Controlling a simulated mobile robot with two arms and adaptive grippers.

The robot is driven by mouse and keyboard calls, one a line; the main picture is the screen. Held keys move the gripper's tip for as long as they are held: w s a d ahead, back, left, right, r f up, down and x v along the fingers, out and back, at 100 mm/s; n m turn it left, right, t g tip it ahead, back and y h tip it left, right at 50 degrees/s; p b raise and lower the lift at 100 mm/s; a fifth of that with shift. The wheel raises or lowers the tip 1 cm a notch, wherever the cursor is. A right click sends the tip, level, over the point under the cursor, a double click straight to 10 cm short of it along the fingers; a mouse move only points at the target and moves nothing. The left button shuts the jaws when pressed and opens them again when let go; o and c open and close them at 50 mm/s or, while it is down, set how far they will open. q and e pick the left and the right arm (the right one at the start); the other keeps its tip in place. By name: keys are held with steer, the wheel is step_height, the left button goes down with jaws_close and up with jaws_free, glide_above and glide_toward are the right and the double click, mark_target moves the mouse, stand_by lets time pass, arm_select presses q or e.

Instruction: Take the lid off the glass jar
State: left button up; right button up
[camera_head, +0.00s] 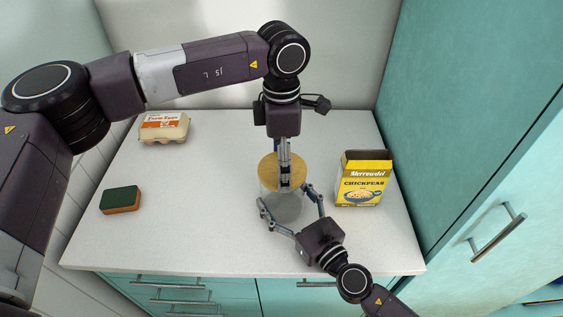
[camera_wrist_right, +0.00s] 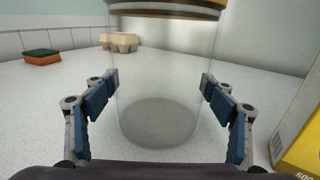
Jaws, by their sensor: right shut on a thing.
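The glass jar (camera_head: 285,208) is clear and upright on the white counter, near the front middle. Its round wooden lid (camera_head: 270,172) is at the top of the jar. The lid's lower edge also shows in the right wrist view (camera_wrist_right: 165,13), at the jar's top. My right gripper (camera_head: 291,206) is shut on the jar body from the front, with a blue-padded finger on each side of the glass (camera_wrist_right: 160,75). My left gripper (camera_head: 286,184) points down over the lid, its fingertips at the lid's middle. Its fingers hide what lies between them, so its grip is unclear.
A yellow chickpeas box (camera_head: 364,184) stands right of the jar, close to my right gripper. An egg carton (camera_head: 164,128) is at the back left and a green and orange sponge (camera_head: 121,200) at the left. The counter (camera_head: 205,205) between sponge and jar is clear.

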arm_select(q)
steer(key=shift+r, duration=0.25)
steer(key=shift+r, duration=0.9)
steer(key=shift+r, duration=2)
arm_select(e)
steer(key=o, duration=1.8)
steer(key=shift+c, duration=0.2)
steer(key=shift+s+d, duration=0.1)
